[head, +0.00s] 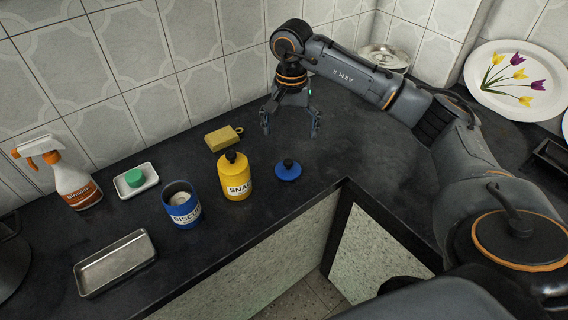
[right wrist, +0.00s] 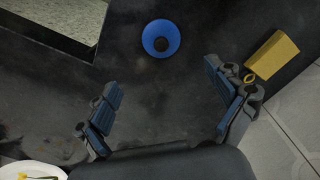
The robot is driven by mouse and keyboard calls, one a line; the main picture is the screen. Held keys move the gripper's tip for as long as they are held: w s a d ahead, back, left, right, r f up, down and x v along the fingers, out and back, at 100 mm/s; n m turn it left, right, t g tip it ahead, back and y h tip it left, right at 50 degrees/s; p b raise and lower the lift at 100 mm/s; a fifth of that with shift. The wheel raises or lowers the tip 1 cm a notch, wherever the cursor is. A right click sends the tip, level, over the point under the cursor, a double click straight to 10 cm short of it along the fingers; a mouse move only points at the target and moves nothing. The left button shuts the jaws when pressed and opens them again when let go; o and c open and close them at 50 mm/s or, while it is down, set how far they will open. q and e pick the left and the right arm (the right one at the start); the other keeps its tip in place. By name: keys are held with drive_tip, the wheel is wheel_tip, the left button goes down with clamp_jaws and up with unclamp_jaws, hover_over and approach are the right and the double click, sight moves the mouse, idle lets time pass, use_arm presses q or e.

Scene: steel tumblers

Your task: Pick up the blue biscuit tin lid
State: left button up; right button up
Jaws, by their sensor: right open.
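The blue biscuit tin lid (head: 288,170) lies on the dark countertop with its dark knob up, to the right of the yellow snack tin. The lid also shows in the right wrist view (right wrist: 161,38), ahead of the fingers and between their lines. The open blue biscuit tin (head: 181,207) stands left of the yellow tin, with something pale inside. My right gripper (head: 289,128) is open and empty above the counter, behind the lid in the head view and apart from it. Its spread fingers show in the right wrist view (right wrist: 165,108). My left gripper is not in view.
The yellow snack tin (head: 236,178) stands close to the lid. A yellow block with a ring (head: 222,138) lies behind it. A metal tray (head: 115,264), a soap dish (head: 137,187) and a spray bottle (head: 70,175) are left. The counter edge is in front.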

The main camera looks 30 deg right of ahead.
hover_over(288, 162)
drive_tip(key=f, duration=0.4)
drive_tip(key=shift+d+f, duration=0.35)
drive_tip(key=shift+d, duration=0.05)
drive_tip(key=shift+w+f, duration=0.1)
drive_tip(key=shift+f, duration=0.25)
drive_tip(key=f, duration=0.1)
drive_tip(key=f+p, duration=0.1)
drive_tip(key=f, duration=0.1)
drive_tip(key=f+p, duration=0.1)
drive_tip(key=shift+a+f, duration=0.25)
drive_tip(key=shift+f, duration=0.15)
drive_tip(key=shift+w+f, duration=0.1)
drive_tip(key=shift+f, duration=0.3)
drive_tip(key=c, duration=0.3)
drive_tip(key=shift+s, duration=0.2)
drive_tip(key=c, duration=1.5)
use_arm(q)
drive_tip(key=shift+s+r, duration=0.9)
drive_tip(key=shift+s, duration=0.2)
use_arm(e)
drive_tip(key=shift+a, duration=0.1)
drive_tip(key=shift+c, duration=0.8)
